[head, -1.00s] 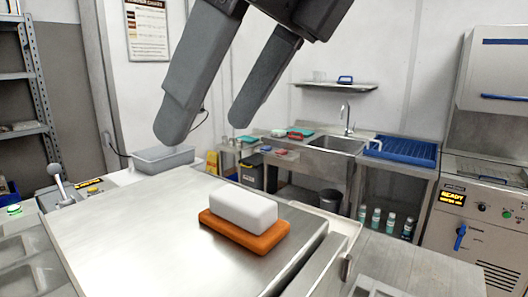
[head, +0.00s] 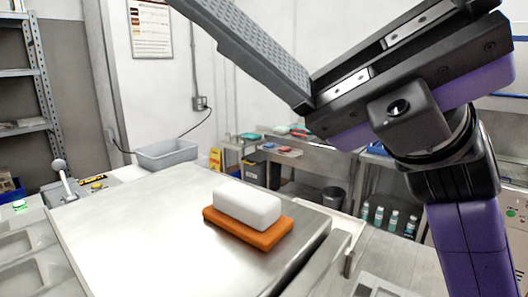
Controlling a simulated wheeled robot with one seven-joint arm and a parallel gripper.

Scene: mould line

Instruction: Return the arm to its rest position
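My gripper (head: 260,55) is high in the upper right of the head view, raised above and apart from the worktop. One long grey ridged finger reaches up and left out of the picture from the near end of its black rail. The other finger is out of frame, but the wide bare rail beside the visible finger shows the gripper open. I see nothing held. My purple and black arm comes up from the lower right. A white rounded block (head: 246,204) lies on an orange slab (head: 231,231) on the steel worktop (head: 130,235).
A grey bin (head: 168,154) and a lever box (head: 62,180) stand beyond the worktop. Metal shelves (head: 25,75) are at the left. A sink bench with bottles (head: 395,222) stands behind my arm at the right. The worktop is clear left of the blocks.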

